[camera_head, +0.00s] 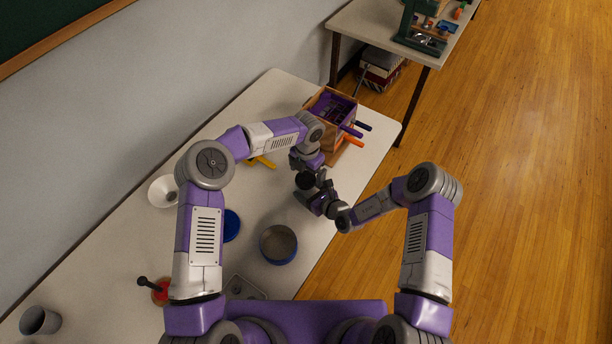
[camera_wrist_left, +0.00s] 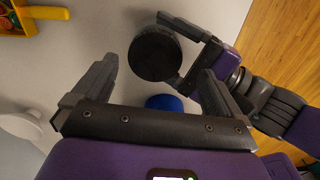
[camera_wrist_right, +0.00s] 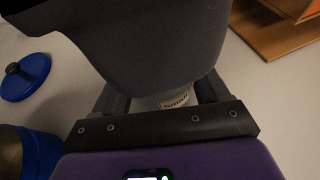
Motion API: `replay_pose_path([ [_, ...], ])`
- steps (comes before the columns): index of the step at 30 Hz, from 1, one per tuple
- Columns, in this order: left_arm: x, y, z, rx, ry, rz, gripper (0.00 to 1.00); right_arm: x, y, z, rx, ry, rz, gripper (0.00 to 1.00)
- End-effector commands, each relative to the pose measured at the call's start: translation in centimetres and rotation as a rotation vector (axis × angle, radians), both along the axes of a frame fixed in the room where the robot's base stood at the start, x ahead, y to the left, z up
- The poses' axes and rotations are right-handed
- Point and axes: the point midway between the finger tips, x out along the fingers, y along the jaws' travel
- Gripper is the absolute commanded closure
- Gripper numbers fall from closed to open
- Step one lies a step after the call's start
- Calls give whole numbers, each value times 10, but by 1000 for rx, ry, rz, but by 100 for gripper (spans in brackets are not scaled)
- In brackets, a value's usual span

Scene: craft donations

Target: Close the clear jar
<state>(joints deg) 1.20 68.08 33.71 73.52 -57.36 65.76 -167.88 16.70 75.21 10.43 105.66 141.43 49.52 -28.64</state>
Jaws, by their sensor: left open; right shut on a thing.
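My right gripper (camera_head: 318,196) is shut on a labelled container, with its pale lettered label (camera_wrist_right: 175,101) showing between the fingers in the right wrist view. A dark round top (camera_wrist_left: 155,55) shows at the right gripper in the left wrist view; the head view shows it too (camera_head: 305,181). I cannot tell whether this container is the clear jar or whether the top is fully seated. My left gripper (camera_wrist_left: 158,72) is open, its fingers apart and pointing toward the dark top without gripping it. A loose blue lid (camera_head: 231,225) lies flat on the table.
An open blue-banded tin (camera_head: 278,244) stands near the table's front edge. A wooden box (camera_head: 330,112) with purple and orange handles stands at the far end. A white funnel-like cup (camera_head: 163,191), a red item (camera_head: 161,291) and a grey cup (camera_head: 40,320) are on the left.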

Motion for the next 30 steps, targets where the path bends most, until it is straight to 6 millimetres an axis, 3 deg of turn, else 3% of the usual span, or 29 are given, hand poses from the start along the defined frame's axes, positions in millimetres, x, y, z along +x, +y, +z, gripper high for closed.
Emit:
replay_pose_path([
  [6,3,2,50,2,-7,3,0,0,0,0,-1,1,0,100],
  [12,3,3,80,5,-5,5,0,0,0,0,0,0,0,100],
  [25,3,4,90,5,-4,4,0,0,0,0,0,0,0,100],
  [26,3,4,90,6,-4,4,0,0,0,0,0,0,0,23],
  [30,3,4,90,6,-4,5,0,0,0,0,0,0,0,1],
])
